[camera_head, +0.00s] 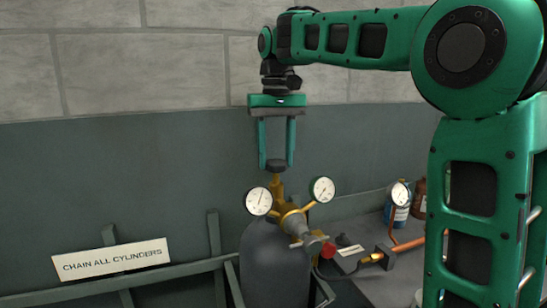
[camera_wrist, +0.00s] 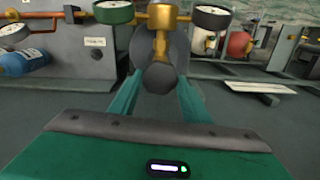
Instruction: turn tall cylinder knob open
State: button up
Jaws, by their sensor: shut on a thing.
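The tall grey cylinder (camera_head: 272,262) stands upright at the lower middle of the head view. Its dark round knob (camera_head: 276,166) sits on top of the brass valve (camera_head: 277,186). My gripper (camera_head: 277,158) points straight down over the valve, its two green fingers on either side of the knob and shut on it. In the wrist view the knob (camera_wrist: 160,77) lies between the fingertips (camera_wrist: 160,92), with the brass valve (camera_wrist: 161,42) beyond it. The exact finger contact is hard to see.
Two round gauges (camera_head: 259,201) (camera_head: 322,189) and a regulator with a red knob (camera_head: 328,250) stick out beside the valve. A sign (camera_head: 110,260) is fixed on the rail at left. A bench (camera_head: 366,232) at right holds a third gauge (camera_head: 400,194) and bottles.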

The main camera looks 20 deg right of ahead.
aim_at(276, 161)
jog(key=shift+w+r+n, duration=0.1)
jog(key=shift+n, duration=0.2)
dwell(0.4)
jog(key=o, duration=1)
jog(key=shift+o, duration=0.2)
notch_tip(276, 161, up, 7)
jog(key=shift+r, duration=0.1)
